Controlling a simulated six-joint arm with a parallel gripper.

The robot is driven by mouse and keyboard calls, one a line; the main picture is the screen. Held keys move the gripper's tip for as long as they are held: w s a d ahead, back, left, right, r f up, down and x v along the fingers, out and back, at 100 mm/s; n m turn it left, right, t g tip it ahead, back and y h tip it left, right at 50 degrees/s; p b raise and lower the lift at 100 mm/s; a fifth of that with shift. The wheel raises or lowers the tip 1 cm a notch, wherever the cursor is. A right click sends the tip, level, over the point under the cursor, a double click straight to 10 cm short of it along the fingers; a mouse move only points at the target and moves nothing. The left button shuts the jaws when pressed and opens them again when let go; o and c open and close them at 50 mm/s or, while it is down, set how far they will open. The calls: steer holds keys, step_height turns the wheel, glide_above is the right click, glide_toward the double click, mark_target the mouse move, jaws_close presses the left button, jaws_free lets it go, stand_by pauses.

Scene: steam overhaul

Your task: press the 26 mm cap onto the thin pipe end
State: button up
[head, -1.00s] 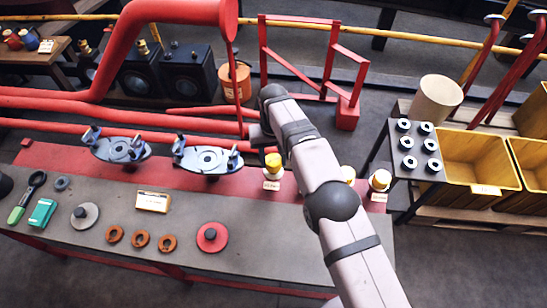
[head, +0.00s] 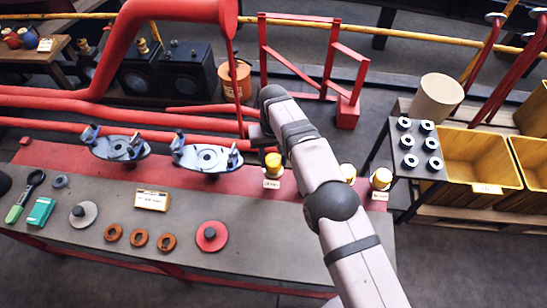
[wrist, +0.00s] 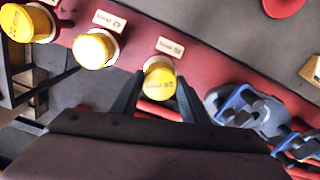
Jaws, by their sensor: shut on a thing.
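A yellow cap (wrist: 160,76) sits between the two fingers of my gripper (wrist: 162,84) in the wrist view. The gripper is shut on it. The cap stands upright on a pale pipe end, whose rim shows just past it; how deep it sits I cannot tell. In the head view the same cap (head: 273,160) is at the left of a row of three capped pipe ends, below my wrist, with a small label (head: 271,184) in front. My fingers are hard to make out there. The other yellow-topped ends are the middle one (wrist: 95,48) and the far one (wrist: 28,22).
Two blue-grey flange fixtures (head: 206,158) stand left of the cap. The grey bench (head: 110,205) holds orange rings (head: 140,238), a red disc (head: 212,236), a grey disc and tools. A rack of rings (head: 408,165) and yellow bins (head: 480,160) stand at the right.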

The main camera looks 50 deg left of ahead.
steer(key=shift+f+b, duration=0.65)
steer(key=shift+f, duration=0.1)
stand_by(0.5)
steer(key=o, duration=1.1)
steer(key=shift+r, duration=0.15)
steer(key=shift+c, duration=0.3)
steer(key=shift+r+p, duration=2.35)
steer(key=shift+r, duration=1.05)
jaws_close()
